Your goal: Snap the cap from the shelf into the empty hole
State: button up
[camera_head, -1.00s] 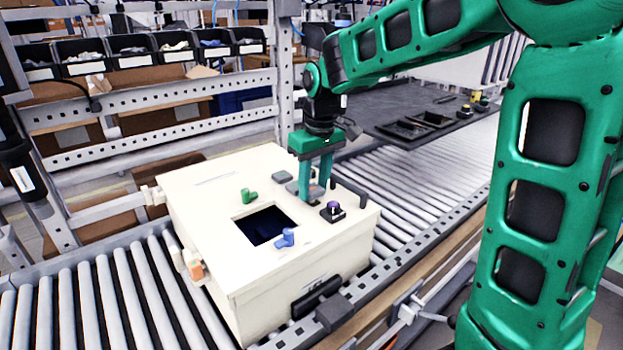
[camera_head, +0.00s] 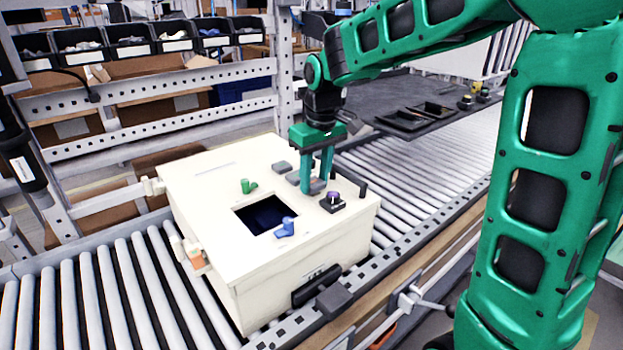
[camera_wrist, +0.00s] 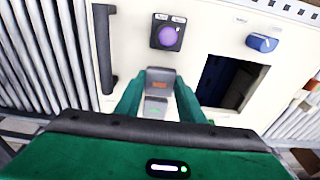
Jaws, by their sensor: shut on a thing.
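My gripper (camera_head: 317,187) points down at the top of the cream box (camera_head: 215,185), near its back right part. In the wrist view its fingers (camera_wrist: 160,85) are closed on a small grey cap (camera_wrist: 160,74) with an orange mark. Another grey piece with a green mark (camera_wrist: 155,106) is just below it in that view. The cap is at the panel, but I cannot tell whether it sits fully in a hole. The area under the cap is hidden.
A purple button (camera_head: 333,197) and a black handle (camera_head: 363,189) are close to the fingers. The box has a square opening (camera_head: 262,216), with a green knob (camera_head: 248,186) and blue knob (camera_head: 285,228) beside it. A dark shelf (camera_head: 385,95) stands behind the rollers.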

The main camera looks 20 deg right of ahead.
jog(key=shift+f, duration=0.7)
dwell(1.3)
jog(key=shift+s+f, duration=0.55)
jog(key=shift+f, duration=0.1)
dwell(2.4)
dwell(0.4)
jog(key=o, duration=1.2)
jog(key=shift+w, duration=0.1)
jog(key=shift+c, duration=0.2)
jog(key=shift+w+r, duration=0.1)
jog(key=shift+r, duration=0.4)
jog(key=shift+o, duration=0.5)
jog(key=shift+w+r, duration=0.85)
jog(key=shift+w, duration=0.05)
notch_tip(320, 180, up, 10)
jog(key=s, duration=0.2)
jog(key=shift+s+d+f, duration=0.2)
jog(key=shift+s+f, duration=0.05)
jog(key=shift+s, duration=0.05)
